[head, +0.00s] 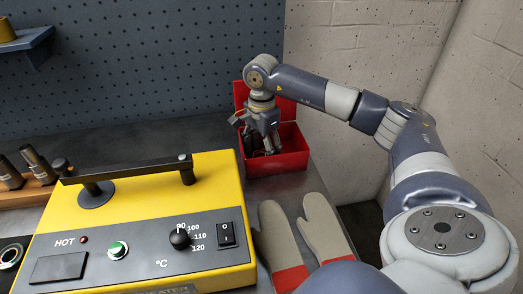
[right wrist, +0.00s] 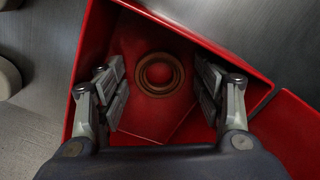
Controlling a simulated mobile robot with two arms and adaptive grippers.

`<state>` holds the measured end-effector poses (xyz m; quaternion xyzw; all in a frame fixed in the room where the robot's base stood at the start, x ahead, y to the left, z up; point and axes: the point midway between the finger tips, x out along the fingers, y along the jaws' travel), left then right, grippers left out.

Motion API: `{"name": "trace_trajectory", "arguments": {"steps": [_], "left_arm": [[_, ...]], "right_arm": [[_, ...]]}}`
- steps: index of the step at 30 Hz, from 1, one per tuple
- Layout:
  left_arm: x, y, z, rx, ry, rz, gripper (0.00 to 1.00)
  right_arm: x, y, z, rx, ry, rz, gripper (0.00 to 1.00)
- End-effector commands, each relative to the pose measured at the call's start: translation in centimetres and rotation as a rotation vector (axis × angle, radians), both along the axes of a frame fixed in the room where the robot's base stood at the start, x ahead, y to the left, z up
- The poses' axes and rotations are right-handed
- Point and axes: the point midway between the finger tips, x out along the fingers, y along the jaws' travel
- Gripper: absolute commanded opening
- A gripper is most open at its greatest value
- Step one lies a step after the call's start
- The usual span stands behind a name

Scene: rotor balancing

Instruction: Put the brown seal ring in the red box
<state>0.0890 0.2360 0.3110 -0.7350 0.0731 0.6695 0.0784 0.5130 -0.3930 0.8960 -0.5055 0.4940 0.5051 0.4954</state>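The red box (head: 290,163) stands open on the workbench at the back right, and its wall also shows in the right wrist view (right wrist: 92,50). The brown seal ring (right wrist: 160,74) lies flat on the floor of the red box in the right wrist view. It is hidden in the head view. My right gripper (right wrist: 160,92) is open, with its fingers down in the box. The fingers are apart on either side of the ring, and nothing is between the pads. The right gripper also shows over the box in the head view (head: 268,146). My left gripper is not in view.
A yellow heater (head: 150,215) with a black handle fills the front left of the bench. Two grey gloves with red cuffs (head: 327,228) lie in front of the box. Dark cylindrical tools (head: 38,163) stand in a wooden rack at the left. A pegboard (head: 150,60) rises behind.

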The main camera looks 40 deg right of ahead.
Motion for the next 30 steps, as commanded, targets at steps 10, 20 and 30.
{"name": "trace_trajectory", "arguments": {"steps": [10,20,30], "left_arm": [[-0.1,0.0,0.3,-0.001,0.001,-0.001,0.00],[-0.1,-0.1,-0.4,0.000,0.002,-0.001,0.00],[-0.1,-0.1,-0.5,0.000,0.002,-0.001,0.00]], "right_arm": [[0.0,0.0,0.5,0.000,-0.001,0.000,0.64],[0.2,0.0,6.3,0.001,-0.007,0.001,0.64],[0.1,0.0,11.8,0.000,-0.002,0.000,0.64]]}}
